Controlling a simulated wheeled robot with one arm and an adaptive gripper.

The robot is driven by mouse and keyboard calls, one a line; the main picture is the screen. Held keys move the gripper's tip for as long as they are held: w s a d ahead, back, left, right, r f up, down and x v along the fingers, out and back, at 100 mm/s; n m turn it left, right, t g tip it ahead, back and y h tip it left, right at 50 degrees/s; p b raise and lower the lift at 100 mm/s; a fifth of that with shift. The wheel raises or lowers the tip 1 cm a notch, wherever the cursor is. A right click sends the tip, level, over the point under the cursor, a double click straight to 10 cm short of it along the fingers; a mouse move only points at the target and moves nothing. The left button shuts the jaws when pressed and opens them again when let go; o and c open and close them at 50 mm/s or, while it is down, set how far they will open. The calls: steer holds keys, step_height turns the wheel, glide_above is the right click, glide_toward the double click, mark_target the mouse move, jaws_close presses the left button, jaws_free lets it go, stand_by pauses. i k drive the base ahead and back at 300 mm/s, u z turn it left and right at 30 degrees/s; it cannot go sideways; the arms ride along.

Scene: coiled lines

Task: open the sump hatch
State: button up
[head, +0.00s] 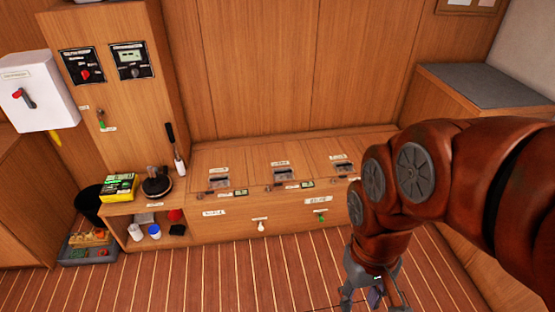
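A low wooden bench (240,215) runs along the back wall. Its top carries a row of hatches, each with a small dark recessed fitting and a label: a left hatch (203,160), a middle hatch (262,153) and a right hatch (322,147). They look closed. The labels are too small to read, so I cannot tell which hatch is the sump hatch. My gripper (373,298) hangs low over the floor at the bottom right, in front of the bench and apart from it. Its fingers are spread and nothing shows between them. My arm hides the bench's right end.
A shelf unit at left holds a yellow-green box (119,187), a dark round object (157,187) and small cups (154,231). A grey tray (88,254) stands on the floor. A white switch box (38,90) juts from the left wall.

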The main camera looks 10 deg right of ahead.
mark_target(283, 162)
steer(key=z, duration=0.2)
steer(key=i, duration=1.4)
steer(key=u, duration=0.2)
